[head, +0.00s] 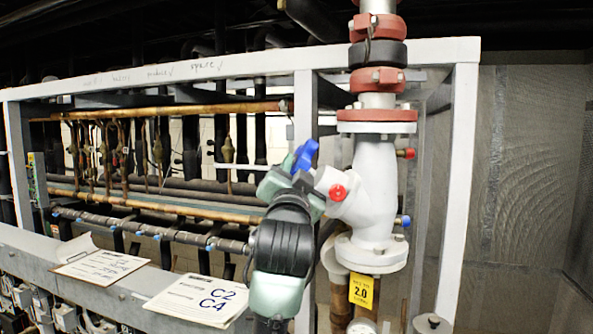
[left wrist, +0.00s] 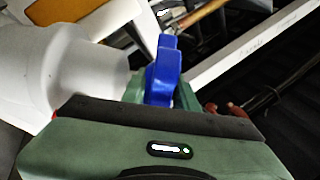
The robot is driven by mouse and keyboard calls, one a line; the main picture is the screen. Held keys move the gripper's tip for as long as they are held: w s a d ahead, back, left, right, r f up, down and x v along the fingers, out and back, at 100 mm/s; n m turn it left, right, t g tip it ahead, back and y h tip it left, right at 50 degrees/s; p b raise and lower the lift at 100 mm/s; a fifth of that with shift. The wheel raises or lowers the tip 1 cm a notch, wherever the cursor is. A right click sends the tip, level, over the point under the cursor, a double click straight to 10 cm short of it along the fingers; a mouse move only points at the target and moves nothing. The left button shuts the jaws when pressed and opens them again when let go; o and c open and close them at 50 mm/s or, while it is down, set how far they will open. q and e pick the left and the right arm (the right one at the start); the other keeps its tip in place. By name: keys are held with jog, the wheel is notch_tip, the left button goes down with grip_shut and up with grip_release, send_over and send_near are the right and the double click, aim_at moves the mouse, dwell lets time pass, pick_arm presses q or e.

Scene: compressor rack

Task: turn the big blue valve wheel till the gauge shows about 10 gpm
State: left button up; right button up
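The blue valve wheel (head: 305,155) is on the left of the white valve body (head: 375,185), seen nearly edge-on. My left gripper (head: 288,172) is right at the wheel and overlaps its lower part. In the left wrist view the blue wheel (left wrist: 163,75) stands up just beyond the gripper's dark front edge, with green gripper parts by it. The fingertips are hidden, so I cannot tell whether they close on the wheel. A round gauge (head: 362,327) is cut off at the bottom edge of the head view; its reading is not visible. My right gripper is not in view.
A yellow tag (head: 361,291) marked 2.0 hangs below the valve. A red knob (head: 338,192) sits close to my gripper. White frame posts (head: 458,190) and copper pipes (head: 170,110) surround the area. Paper cards (head: 197,300) lie on the ledge at lower left.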

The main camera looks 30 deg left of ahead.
pick_arm(q)
jog(key=b+v, duration=0.3)
jog(key=v, duration=0.4)
jog(key=shift+f, duration=0.15)
jog(key=shift+d, duration=0.1)
